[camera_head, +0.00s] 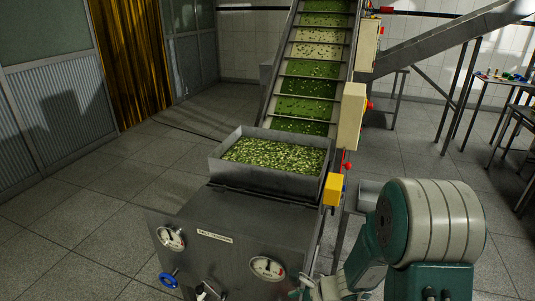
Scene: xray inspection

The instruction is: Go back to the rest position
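A large green and cream arm joint, which looks like part of my arm, fills the lower right. A smaller green and pale part runs from it down to the bottom edge, in front of the machine. The grey steel machine (225,240) stands at the bottom centre. Its front panel has two dials and a blue handwheel (168,280).
A steel hopper (228,176) full of green pieces sits on the machine. A sloped conveyor (308,86) rises behind it. A yellow box (333,189) with a red button is at the hopper's right. A table (490,77) with small coloured items stands far right. Tiled floor (85,215) is clear left.

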